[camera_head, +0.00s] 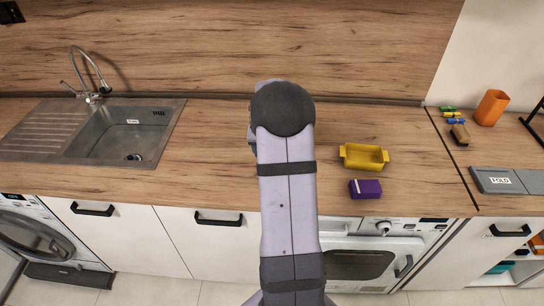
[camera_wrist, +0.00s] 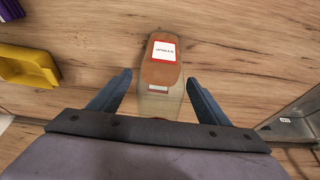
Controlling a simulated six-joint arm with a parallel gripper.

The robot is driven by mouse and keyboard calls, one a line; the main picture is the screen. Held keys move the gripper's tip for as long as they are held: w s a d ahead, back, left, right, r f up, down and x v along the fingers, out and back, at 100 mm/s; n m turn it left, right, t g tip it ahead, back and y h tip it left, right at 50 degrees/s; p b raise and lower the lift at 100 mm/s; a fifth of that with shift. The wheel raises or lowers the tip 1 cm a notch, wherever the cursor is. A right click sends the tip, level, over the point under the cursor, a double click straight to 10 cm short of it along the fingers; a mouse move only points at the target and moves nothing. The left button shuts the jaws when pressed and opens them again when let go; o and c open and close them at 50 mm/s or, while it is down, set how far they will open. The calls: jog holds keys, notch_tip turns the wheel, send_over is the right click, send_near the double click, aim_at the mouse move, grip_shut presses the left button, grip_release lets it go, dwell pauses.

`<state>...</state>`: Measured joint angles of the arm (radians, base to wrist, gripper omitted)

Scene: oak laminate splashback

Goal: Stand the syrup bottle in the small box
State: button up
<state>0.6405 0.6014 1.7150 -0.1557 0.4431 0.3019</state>
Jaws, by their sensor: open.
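The syrup bottle (camera_wrist: 160,75) shows in the wrist view, brown with a red-edged white label and a paler part nearer my gripper. It seems to lie on the counter with its label facing up. In the head view my arm hides the bottle and the fingers. The small box looks to be the yellow open container (camera_head: 364,157) with end tabs, right of my arm; part of it shows at the wrist view's left (camera_wrist: 27,68).
A purple block (camera_head: 365,189) lies just in front of the yellow box, near the counter's front edge. The sink (camera_head: 125,130) is at the left. An orange cup (camera_head: 491,107) and a grey folded panel (camera_head: 508,181) are at the right. Counter between sink and arm is clear.

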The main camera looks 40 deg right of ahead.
jog(key=shift+w+r, duration=0.1)
jog(key=c, duration=1.7)
jog(key=shift+r+b, duration=1.6)
jog(key=shift+r, duration=3.4)
